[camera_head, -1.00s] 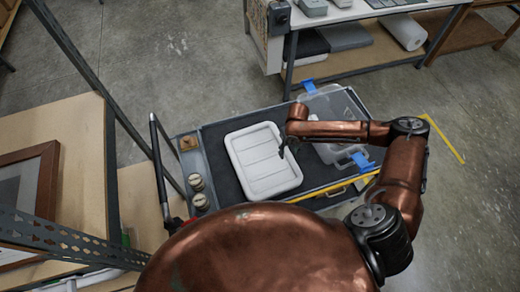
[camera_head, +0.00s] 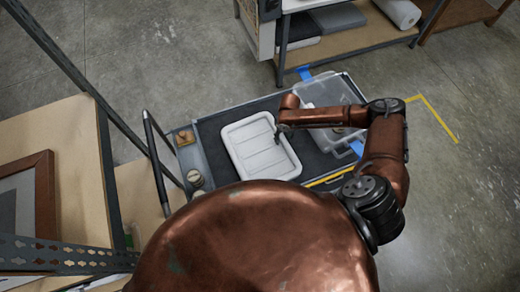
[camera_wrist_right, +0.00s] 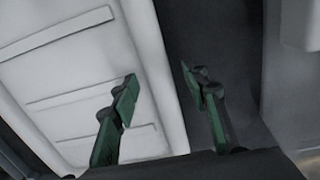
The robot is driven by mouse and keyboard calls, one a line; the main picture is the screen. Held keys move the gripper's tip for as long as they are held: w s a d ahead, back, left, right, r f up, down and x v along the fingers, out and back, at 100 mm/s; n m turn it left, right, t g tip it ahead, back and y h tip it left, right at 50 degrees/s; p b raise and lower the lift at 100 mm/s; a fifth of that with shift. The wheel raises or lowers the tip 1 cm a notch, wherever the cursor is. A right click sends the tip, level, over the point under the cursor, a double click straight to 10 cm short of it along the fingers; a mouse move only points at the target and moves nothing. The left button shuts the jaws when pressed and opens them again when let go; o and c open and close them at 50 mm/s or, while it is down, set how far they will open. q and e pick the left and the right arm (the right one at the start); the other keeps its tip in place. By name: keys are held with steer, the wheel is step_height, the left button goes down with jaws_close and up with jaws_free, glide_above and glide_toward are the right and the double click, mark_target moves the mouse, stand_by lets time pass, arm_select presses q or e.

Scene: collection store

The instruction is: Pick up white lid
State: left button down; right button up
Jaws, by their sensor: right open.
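The white lid (camera_head: 258,147) lies flat on the dark top of a cart (camera_head: 216,160) in the head view. It is a rounded rectangle with raised ribs, and it fills the left of the right wrist view (camera_wrist_right: 85,75). My right gripper (camera_head: 282,134) is at the lid's right edge. In the right wrist view the right gripper (camera_wrist_right: 158,90) is open, with one green-padded finger over the lid and the other over the dark surface beside it. The lid's edge runs between the fingers; I cannot tell whether they touch it. My left gripper is not in view.
A clear bin (camera_head: 330,92) with blue latches stands on the cart's right, partly behind my right arm. Small round items (camera_head: 195,178) and a wooden piece (camera_head: 184,137) sit in the cart's left strip. Shelving (camera_head: 60,130) stands at left, a table with a lower shelf (camera_head: 340,50) behind.

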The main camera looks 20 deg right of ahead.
steer(key=shift+f, duration=0.1)
steer(key=c, duration=0.8)
steer(key=shift+c, duration=1.4)
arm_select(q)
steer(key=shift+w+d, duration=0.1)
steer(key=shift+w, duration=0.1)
arm_select(e)
jaws_close()
steer(key=shift+a, duration=0.1)
